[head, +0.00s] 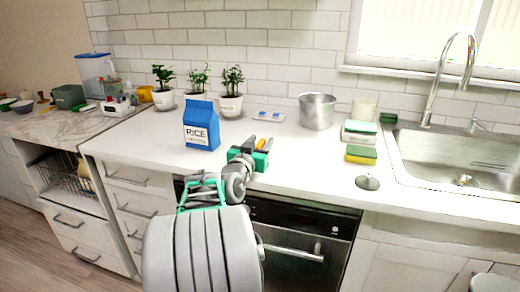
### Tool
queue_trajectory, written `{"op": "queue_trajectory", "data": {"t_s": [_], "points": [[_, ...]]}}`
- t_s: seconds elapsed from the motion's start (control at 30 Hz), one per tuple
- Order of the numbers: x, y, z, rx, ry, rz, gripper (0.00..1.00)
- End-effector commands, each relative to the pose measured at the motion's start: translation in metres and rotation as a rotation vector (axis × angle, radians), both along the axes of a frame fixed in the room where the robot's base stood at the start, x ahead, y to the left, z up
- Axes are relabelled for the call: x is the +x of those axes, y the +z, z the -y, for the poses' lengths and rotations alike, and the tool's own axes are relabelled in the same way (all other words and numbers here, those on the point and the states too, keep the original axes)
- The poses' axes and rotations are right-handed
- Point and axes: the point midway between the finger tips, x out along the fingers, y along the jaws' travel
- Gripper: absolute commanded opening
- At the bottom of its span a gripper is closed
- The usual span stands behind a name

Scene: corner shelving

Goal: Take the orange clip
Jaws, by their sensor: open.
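The orange clip (261,144) shows as a small orange shape on the white counter, right of the blue rice bag. My gripper (259,141), with dark fingers on a green and grey wrist, reaches over the counter from the front. Its jaws are open, and the clip appears between the two fingers in this view. I cannot tell whether a finger touches it. The near part of the clip is hidden by my gripper.
The blue rice bag (201,124) stands close on the left. Potted plants (231,104) and a small blue-white item (269,116) are behind. A metal pot (317,111), sponges (361,154) and the sink (455,160) are to the right. The counter between is clear.

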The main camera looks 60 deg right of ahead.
Motion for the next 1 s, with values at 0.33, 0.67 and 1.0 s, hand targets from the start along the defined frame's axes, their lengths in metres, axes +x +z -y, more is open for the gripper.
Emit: {"op": "queue_trajectory", "data": {"t_s": [0.33, 0.67, 1.0], "points": [[0.0004, 0.0002, -0.0009, 0.0, 0.001, 0.001, 0.24], [0.0004, 0.0001, -0.001, 0.0, 0.001, 0.001, 0.0], [0.0005, 0.0002, -0.0011, 0.0, 0.001, 0.001, 0.0]]}}
